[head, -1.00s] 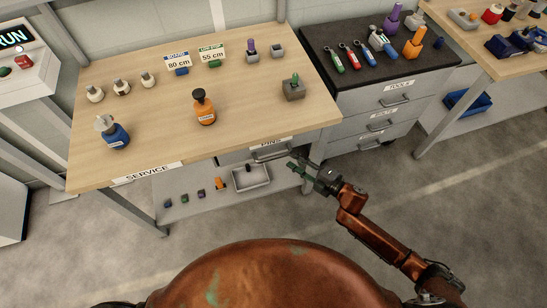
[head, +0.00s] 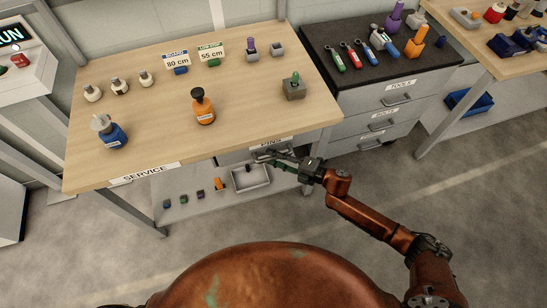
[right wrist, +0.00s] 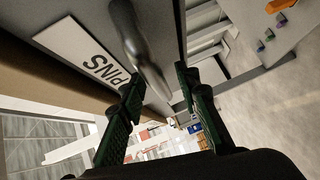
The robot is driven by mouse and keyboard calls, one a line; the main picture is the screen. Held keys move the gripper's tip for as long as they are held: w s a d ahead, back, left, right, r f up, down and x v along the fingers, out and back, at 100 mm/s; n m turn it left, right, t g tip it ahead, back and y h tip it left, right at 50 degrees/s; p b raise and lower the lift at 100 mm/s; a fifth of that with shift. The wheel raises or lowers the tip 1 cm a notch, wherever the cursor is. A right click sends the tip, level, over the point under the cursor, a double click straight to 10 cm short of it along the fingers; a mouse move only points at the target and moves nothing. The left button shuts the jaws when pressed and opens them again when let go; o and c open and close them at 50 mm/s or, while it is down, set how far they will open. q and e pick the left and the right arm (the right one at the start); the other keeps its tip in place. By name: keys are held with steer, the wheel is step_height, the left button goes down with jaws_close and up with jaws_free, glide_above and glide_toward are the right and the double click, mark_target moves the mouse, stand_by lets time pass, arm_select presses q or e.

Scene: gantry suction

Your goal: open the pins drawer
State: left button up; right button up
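The pins drawer (head: 232,158) is a grey drawer under the front edge of the wooden service table, and it looks closed. Its white PINS label (right wrist: 86,55) and grey bar handle (right wrist: 140,48) show large in the right wrist view. My left gripper is not in view.
The service table (head: 150,150) carries bottles, including an orange one (head: 203,108), and small fittings. A shelf below holds a grey tray (head: 252,180) and small coloured parts, close under my right gripper. A grey drawer cabinet (head: 350,128) stands to the right. The floor in front is clear.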

steer(key=shift+c, duration=0.7)
jaws_close()
steer(key=shift+a, duration=0.1)
